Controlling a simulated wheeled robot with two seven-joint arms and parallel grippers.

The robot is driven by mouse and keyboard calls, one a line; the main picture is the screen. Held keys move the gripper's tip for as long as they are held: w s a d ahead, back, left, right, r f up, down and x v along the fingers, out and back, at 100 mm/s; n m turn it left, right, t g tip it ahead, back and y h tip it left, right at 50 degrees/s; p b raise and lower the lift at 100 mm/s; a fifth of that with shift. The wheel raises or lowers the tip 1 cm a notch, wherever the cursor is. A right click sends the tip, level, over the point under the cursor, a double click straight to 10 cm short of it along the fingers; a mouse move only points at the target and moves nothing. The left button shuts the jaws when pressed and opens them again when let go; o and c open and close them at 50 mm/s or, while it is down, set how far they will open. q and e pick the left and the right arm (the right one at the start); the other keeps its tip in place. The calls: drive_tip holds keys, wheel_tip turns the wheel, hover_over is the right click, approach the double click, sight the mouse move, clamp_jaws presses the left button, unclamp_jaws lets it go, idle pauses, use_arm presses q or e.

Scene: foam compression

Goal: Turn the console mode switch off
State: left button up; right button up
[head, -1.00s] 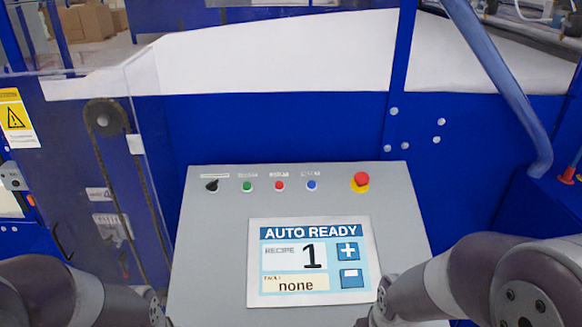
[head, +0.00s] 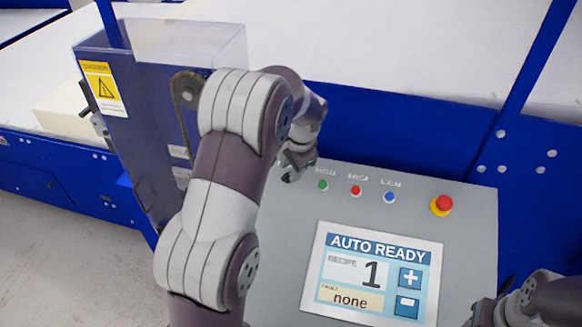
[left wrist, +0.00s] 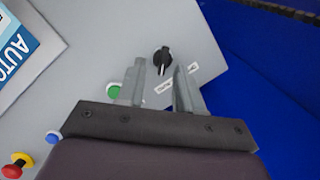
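The console (head: 280,285) is a grey sloped panel. Its black mode switch knob (left wrist: 162,58) shows in the left wrist view, framed between the tips of my left gripper (left wrist: 160,72). The two fingers are apart, with nothing visibly clamped; I cannot tell whether they touch the knob. In the head view my left gripper (head: 294,163) is over the panel's upper left corner and hides the switch. The console screen (head: 370,272) reads AUTO READY, recipe 1, none. My right gripper (head: 484,312) is partly in view at the lower right; its fingers are unclear.
Green (head: 323,185), red (head: 356,190) and blue (head: 389,197) buttons sit in a row right of the switch. A red emergency stop on a yellow base (head: 442,205) is at the upper right. A blue machine frame (head: 400,125) stands behind the console.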

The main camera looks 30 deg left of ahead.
sight(288, 177)
use_arm(q)
drive_tip(key=f, duration=0.1)
drive_tip(key=w, duration=0.1)
drive_tip(key=w+f, duration=0.1)
drive_tip(key=shift+w+a+f, duration=0.15)
drive_tip(key=shift+a+f, duration=0.1)
drive_tip(key=shift+f, duration=0.3)
drive_tip(key=shift+s+r, duration=0.25)
drive_tip(key=shift+s, duration=0.35)
drive_tip(key=shift+s+r, duration=0.1)
drive_tip(key=shift+s, duration=0.05)
drive_tip(key=c, duration=0.4)
clamp_jaws()
use_arm(e)
drive_tip(key=shift+w+r, duration=0.35)
drive_tip(key=shift+w, duration=0.05)
